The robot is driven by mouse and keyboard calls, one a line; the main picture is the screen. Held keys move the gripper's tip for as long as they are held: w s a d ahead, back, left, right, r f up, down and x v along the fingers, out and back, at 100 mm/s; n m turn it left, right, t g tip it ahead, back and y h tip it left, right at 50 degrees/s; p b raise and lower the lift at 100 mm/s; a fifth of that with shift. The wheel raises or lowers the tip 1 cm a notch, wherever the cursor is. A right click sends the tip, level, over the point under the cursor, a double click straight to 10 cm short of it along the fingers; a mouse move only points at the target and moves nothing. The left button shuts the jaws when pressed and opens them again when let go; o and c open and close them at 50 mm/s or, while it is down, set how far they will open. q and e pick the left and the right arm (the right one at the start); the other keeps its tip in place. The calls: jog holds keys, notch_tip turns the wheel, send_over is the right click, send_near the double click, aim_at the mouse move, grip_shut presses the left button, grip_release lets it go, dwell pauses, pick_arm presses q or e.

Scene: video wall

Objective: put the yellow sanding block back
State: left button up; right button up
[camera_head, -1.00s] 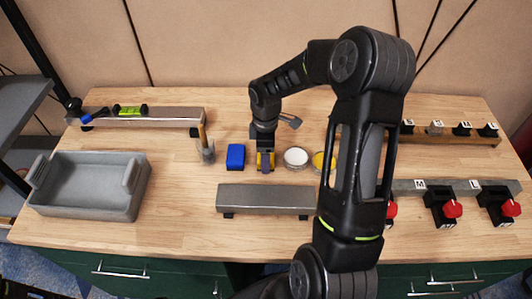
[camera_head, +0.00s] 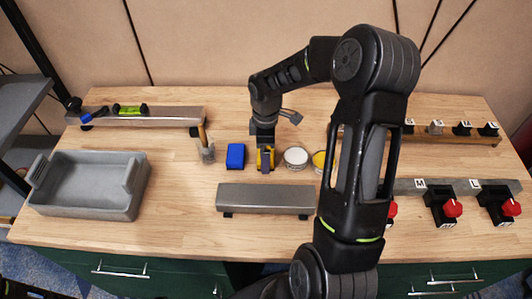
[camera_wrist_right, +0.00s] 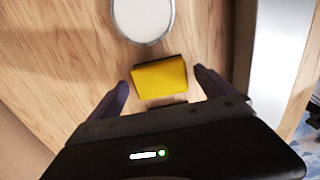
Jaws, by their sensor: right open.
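The yellow sanding block (camera_wrist_right: 160,77) lies on the wooden table between the two fingers of my right gripper (camera_wrist_right: 160,88) in the right wrist view. The fingers are open, one on each side, with a gap to the block. In the head view the right gripper (camera_head: 266,160) points down from above, and the yellow block (camera_head: 260,160) is partly hidden by it. A blue block (camera_head: 236,156) stands just left of it, apart. My left gripper is not in view.
A white-topped round tin (camera_head: 296,157) and a yellow-topped one (camera_head: 319,161) stand to the right. A grey raised bar (camera_head: 265,199) lies in front. A grey tray (camera_head: 85,200) is at left.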

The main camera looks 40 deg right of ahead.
notch_tip(320, 180, up, 11)
jog(key=shift+b, duration=0.4)
